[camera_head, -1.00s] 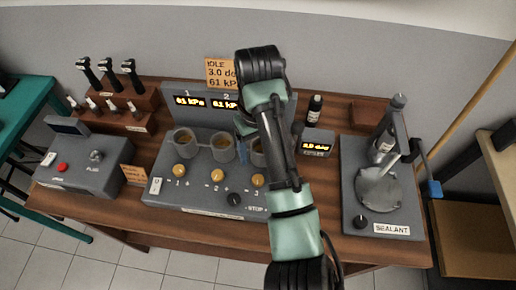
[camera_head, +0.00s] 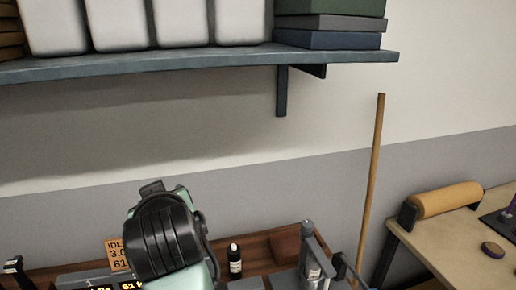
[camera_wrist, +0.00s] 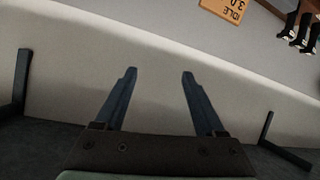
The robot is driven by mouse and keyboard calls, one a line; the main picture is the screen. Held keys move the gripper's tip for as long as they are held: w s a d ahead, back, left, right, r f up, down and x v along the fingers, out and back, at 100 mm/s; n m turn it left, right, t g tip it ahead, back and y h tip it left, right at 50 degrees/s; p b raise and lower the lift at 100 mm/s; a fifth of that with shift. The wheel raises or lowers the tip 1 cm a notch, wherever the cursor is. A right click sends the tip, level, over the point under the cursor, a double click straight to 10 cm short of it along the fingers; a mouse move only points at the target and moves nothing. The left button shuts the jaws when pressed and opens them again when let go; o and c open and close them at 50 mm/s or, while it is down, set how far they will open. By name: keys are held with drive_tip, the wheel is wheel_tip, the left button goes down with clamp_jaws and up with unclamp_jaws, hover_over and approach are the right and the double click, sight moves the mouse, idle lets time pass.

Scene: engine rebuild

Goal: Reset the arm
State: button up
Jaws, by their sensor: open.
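My gripper (camera_wrist: 158,75) shows in the wrist view with its two blue-grey fingers spread apart and nothing between them.
The wooden bench (camera_head: 262,248) runs along the bottom, with a dark bottle (camera_head: 235,261) and the sealant stand (camera_head: 312,262) on it. A wall shelf (camera_head: 200,62) holds white containers (camera_head: 182,22). A wooden pole (camera_head: 372,185) leans at the wall. A side table (camera_head: 440,252) bears a tan roll (camera_head: 446,199).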

drive_tip(key=s+d+r+m+t, duration=0.1)
drive_tip(key=d+r+t, duration=0.2)
drive_tip(key=r, duration=0.3)
drive_tip(key=s+d+r+m+t, duration=0.1)
drive_tip(key=d+r+t, duration=0.15)
drive_tip(key=r, duration=0.45)
drive_tip(key=s+d+r+m+t+h, duration=0.2)
drive_tip(key=s+d+r+t, duration=0.3)
drive_tip(key=s+d+r, duration=0.1)
drive_tip(key=s+d+r+m+t+h+b, duration=0.1)
drive_tip(key=s+d+r+m+t+h, duration=0.2)
drive_tip(key=s+r, duration=0.6)
wheel_tip(320, 180, up, 2)
drive_tip(key=d+t, duration=0.2)
drive_tip(key=shift+d, duration=0.4)
drive_tip(key=shift+r, duration=0.1)
